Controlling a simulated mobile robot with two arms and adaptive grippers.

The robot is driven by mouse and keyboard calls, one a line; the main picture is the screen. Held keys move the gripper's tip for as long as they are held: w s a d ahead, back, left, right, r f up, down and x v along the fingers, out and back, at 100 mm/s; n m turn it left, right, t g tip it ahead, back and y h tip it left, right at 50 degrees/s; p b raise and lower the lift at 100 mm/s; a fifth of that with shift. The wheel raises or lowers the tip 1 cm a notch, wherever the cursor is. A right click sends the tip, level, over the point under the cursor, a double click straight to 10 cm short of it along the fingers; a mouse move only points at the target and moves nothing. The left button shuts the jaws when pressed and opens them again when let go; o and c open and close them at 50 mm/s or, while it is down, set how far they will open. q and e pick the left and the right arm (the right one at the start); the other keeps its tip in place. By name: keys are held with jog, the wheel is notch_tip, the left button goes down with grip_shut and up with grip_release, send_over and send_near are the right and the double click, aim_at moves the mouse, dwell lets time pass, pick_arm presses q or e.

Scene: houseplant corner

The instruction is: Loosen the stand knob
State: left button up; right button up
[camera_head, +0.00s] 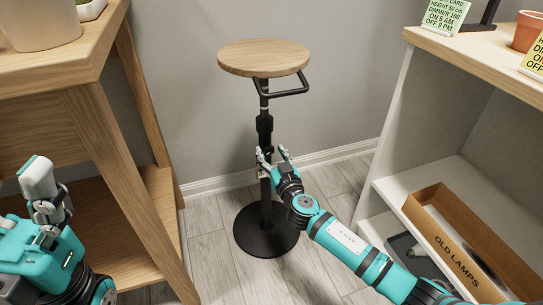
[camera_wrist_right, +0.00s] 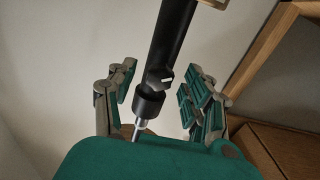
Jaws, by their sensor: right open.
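The stand has a round wooden top (camera_head: 263,57), a black pole (camera_head: 264,133) and a round black base (camera_head: 266,232) on the floor. In the right wrist view the pole (camera_wrist_right: 172,38) runs down through the picture to a wider collar. A small dark knob with a pale mark (camera_wrist_right: 163,78) sits on the pole just above that collar. My right gripper (camera_head: 272,154) is open at the middle of the pole. Its fingers (camera_wrist_right: 158,96) are on either side of the pole and knob, with gaps showing. My left gripper (camera_head: 48,202) is at the lower left, away from the stand; its opening is unclear.
A wooden table (camera_head: 92,68) with a pot (camera_head: 40,22) stands at the left. A white shelf unit (camera_head: 387,130) at the right holds a cardboard box marked OLD LAMPS (camera_head: 447,240). A black bar handle (camera_head: 290,91) juts out under the stand's top.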

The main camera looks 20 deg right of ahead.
jog(key=shift+c, duration=0.6)
grip_shut()
